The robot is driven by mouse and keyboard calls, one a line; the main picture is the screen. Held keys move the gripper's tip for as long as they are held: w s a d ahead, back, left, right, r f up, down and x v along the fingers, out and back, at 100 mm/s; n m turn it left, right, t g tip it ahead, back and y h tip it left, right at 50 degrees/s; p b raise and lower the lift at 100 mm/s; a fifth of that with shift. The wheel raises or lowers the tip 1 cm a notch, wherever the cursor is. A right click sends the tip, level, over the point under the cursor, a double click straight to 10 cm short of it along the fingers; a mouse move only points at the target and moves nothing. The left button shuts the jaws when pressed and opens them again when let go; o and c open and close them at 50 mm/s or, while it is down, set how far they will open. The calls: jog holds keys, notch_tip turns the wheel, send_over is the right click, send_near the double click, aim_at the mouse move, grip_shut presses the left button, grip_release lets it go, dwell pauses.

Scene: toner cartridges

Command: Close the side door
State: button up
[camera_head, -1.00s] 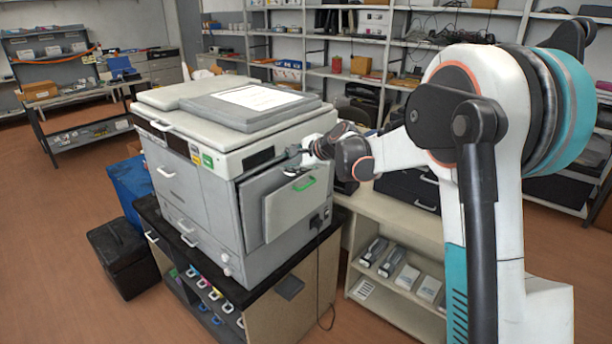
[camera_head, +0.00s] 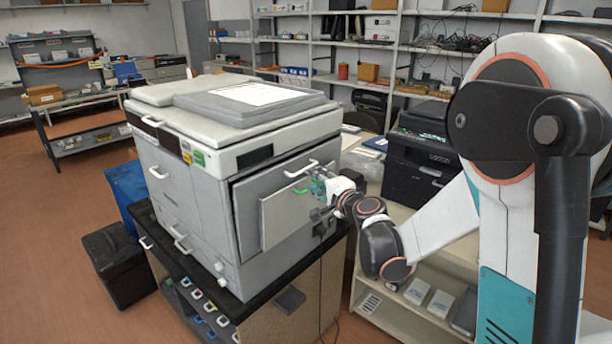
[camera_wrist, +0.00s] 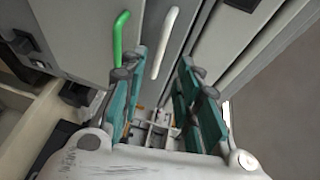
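The printer (camera_head: 210,194) stands on a dark-topped cabinet. On its right side is a grey side door (camera_head: 247,212) with a white handle (camera_head: 301,168). A smaller grey panel (camera_head: 285,214) with a green handle (camera_head: 300,190) stands out in front of that face. In the wrist view the green handle (camera_wrist: 119,36) is at left and the white handle (camera_wrist: 164,42) lies between my fingertips in the picture. My gripper (camera_wrist: 163,72) has its teal fingers spread, with nothing held. In the head view my gripper (camera_head: 322,188) is beside the panel's right edge; contact cannot be told.
A black printer (camera_head: 420,160) stands on the pale shelf unit at right. A black cable (camera_head: 321,285) hangs down the cabinet's right side. A black bin (camera_head: 113,262) and blue bin (camera_head: 130,195) stand at left. Open floor lies at left.

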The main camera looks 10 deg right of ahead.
aim_at(304, 171)
jog(key=b+x, duration=0.1)
jog(key=x, duration=0.7)
grip_shut()
